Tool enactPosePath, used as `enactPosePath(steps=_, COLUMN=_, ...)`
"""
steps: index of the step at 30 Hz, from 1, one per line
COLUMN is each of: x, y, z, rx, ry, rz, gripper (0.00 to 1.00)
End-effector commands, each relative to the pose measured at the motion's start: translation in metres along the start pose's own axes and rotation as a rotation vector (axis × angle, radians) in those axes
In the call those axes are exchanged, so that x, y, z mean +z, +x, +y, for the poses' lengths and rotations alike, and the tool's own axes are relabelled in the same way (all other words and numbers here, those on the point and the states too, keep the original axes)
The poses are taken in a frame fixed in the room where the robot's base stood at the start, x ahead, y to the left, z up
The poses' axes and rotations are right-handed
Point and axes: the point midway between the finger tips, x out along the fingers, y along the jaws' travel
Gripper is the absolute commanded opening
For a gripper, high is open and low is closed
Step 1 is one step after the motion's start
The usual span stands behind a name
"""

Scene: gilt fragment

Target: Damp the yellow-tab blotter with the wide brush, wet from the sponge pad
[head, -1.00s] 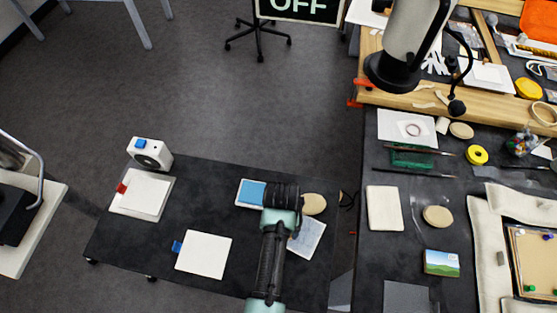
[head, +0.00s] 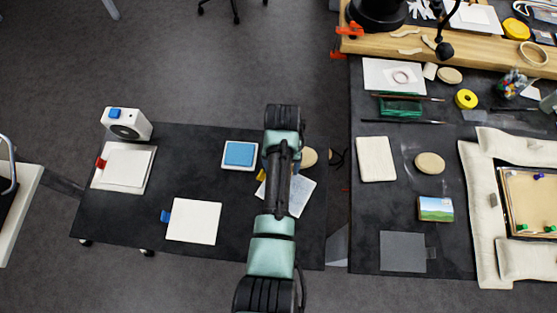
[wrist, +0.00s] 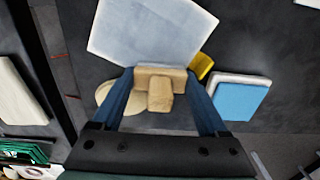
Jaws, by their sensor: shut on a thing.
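My gripper (wrist: 160,84) is shut on the wide brush (wrist: 160,92), a tan block-like piece between the blue fingers in the wrist view. In the head view my arm hides the fingers and the brush. The yellow-tab blotter (head: 302,193) is a pale bluish sheet on the low dark table, partly under my arm. In the wrist view the blotter (wrist: 150,30) lies just beyond the brush, its yellow tab (wrist: 201,66) beside it. Contact between brush and blotter cannot be told. The sponge pad (head: 239,154), blue in a white tray, lies left of my arm; it also shows in the wrist view (wrist: 241,99).
A tan oval (head: 309,157) lies near the blotter. A blue-tab sheet (head: 194,222), a red-tab sheet (head: 123,166) and a white box with a dial (head: 127,124) share the low table (head: 180,170). A crowded workbench (head: 385,210) stands to the right across a gap.

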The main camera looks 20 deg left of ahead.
Motion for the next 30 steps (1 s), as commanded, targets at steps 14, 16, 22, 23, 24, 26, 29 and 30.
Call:
enactPosePath(steps=14, x=0.031, y=-0.004, z=-0.009, rx=0.0, ry=0.0, rz=-0.001, gripper=0.32)
enactPosePath(steps=16, x=0.035, y=-0.003, z=-0.011, rx=0.0, ry=0.0, rz=-0.001, gripper=0.32)
enactPosePath(steps=22, x=0.04, y=-0.001, z=-0.012, rx=0.0, ry=-0.001, rz=0.0, gripper=0.32)
enactPosePath(steps=23, x=0.042, y=-0.002, z=-0.013, rx=0.0, ry=-0.001, rz=0.0, gripper=0.32)
enactPosePath(steps=24, x=0.045, y=-0.002, z=-0.014, rx=0.0, ry=-0.001, rz=-0.001, gripper=0.32)
enactPosePath(steps=26, x=0.05, y=-0.003, z=-0.015, rx=0.0, ry=-0.001, rz=-0.002, gripper=0.32)
enactPosePath(steps=29, x=0.059, y=-0.003, z=-0.018, rx=0.0, ry=-0.001, rz=-0.001, gripper=0.32)
enactPosePath(steps=30, x=0.063, y=-0.003, z=-0.019, rx=-0.001, ry=-0.001, rz=-0.002, gripper=0.32)
